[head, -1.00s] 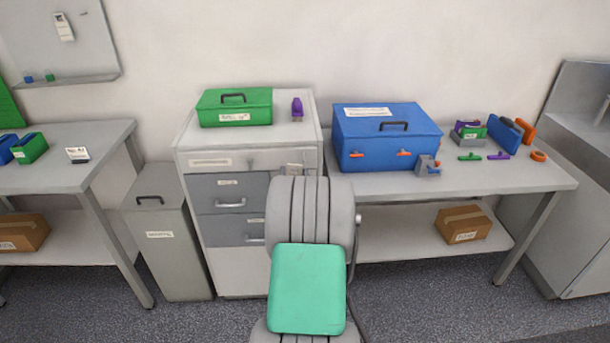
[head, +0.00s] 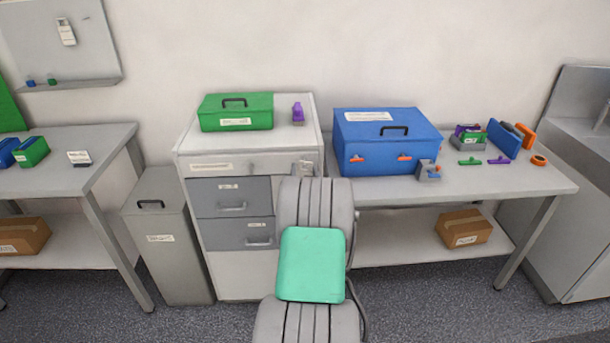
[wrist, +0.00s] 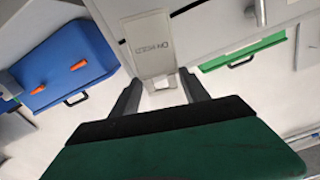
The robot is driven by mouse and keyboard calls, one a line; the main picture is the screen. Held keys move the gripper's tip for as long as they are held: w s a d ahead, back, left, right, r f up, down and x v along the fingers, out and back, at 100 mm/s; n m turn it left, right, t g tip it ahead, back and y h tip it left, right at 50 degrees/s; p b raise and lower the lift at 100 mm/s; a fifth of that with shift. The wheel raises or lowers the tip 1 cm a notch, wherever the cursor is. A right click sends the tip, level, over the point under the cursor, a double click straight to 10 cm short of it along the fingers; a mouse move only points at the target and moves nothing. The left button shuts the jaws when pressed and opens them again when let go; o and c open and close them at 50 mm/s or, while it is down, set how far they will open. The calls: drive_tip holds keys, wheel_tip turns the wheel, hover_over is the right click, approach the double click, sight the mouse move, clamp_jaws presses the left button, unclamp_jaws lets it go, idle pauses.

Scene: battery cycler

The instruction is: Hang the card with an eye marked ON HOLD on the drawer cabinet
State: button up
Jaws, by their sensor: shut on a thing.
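The pale card marked ON HOLD (wrist: 150,45) is in my gripper (wrist: 160,80), between its two dark fingers in the wrist view. An eye at the card's far end cannot be made out. The white and grey drawer cabinet (head: 222,272) stands left of centre in the head view. Its pale front also shows behind the card in the wrist view (wrist: 205,22). In the head view my arm hides most of the gripper. A small pale piece of the card shows at the upper right of the cabinet front. Whether the card touches the cabinet cannot be told.
A green box (head: 236,112) and a purple item (head: 298,112) stand on the cabinet. A blue box (head: 386,140) and several small tools are on the right bench (head: 510,180). A grey bin (head: 168,250) stands left of the cabinet.

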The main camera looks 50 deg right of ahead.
sight(304, 171)
drive_tip(key=w+d, duration=0.1)
drive_tip(key=w+d+f+b, duration=0.1)
drive_tip(key=shift+w+d, duration=0.1)
drive_tip(key=shift+d, duration=0.2)
drive_tip(key=shift+w+d+f+b, duration=0.15)
drive_tip(key=shift+w+d+b, duration=0.15)
drive_tip(key=shift+b, duration=0.65)
drive_tip(key=o, duration=1.4)
